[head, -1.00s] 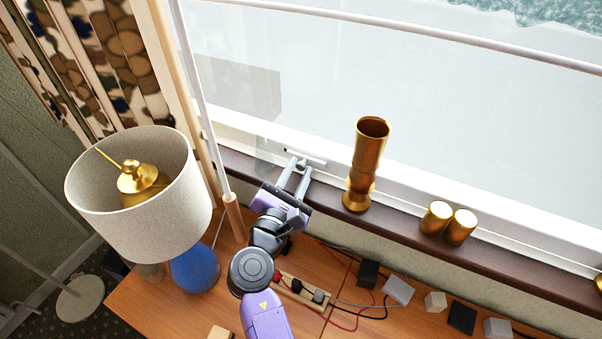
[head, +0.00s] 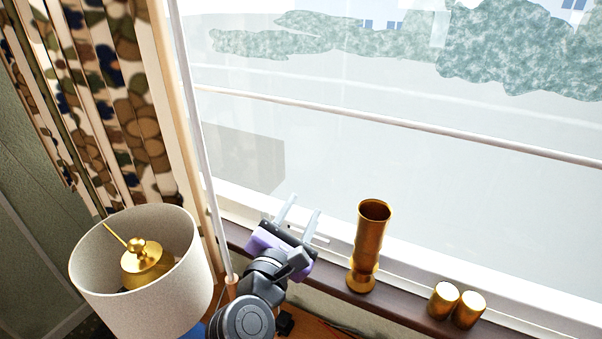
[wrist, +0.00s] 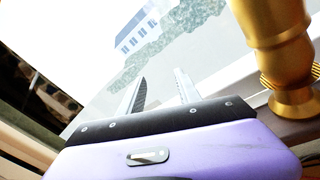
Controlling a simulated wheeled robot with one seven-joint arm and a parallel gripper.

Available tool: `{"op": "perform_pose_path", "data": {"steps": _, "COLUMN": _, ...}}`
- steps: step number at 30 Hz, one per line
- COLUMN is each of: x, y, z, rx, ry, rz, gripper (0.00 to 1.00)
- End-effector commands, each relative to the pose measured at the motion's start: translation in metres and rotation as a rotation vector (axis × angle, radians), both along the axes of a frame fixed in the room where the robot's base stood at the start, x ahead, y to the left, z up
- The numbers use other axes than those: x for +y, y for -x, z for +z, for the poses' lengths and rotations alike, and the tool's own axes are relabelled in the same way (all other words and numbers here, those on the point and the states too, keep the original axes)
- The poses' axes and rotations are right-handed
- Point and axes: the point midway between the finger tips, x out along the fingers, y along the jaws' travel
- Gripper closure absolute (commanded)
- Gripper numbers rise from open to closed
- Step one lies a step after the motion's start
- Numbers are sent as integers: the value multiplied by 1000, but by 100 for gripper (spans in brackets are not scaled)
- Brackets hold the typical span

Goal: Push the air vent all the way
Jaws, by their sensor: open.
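A thin, pale strip with a dark edge, which looks like the air vent (head: 318,238), sits low on the white window frame in the head view. My gripper (head: 304,204) partly hides it. My gripper is open and empty, its two fingers pointing up toward the window glass. In the head view the fingertips appear above the strip; I cannot tell whether anything touches it. In the wrist view the parted fingers of my gripper (wrist: 160,76) show against the window, and I cannot make out the vent there.
A tall gold vase (head: 367,250) stands on the dark sill just right of my gripper, and large in the wrist view (wrist: 275,45). Two gold cups (head: 443,300) stand farther right. A white-shaded lamp (head: 145,285) is at left, with a pale pole (head: 205,150) beside my arm.

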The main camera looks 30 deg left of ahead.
Motion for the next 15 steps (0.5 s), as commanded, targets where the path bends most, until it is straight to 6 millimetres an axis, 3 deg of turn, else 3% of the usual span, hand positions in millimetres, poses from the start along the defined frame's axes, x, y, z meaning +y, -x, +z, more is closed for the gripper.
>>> {"op": "perform_pose_path", "data": {"steps": 1, "x": 0, "y": 0, "z": 15, "rx": -3, "ry": -5, "rz": -1, "gripper": 60}}
{"op": "perform_pose_path", "data": {"steps": 6, "x": 0, "y": 0, "z": 50, "rx": -2, "ry": -5, "rz": 0, "gripper": 60}}
{"op": "perform_pose_path", "data": {"steps": 15, "x": 0, "y": 0, "z": 86, "rx": -1, "ry": -1, "rz": 0, "gripper": 60}}
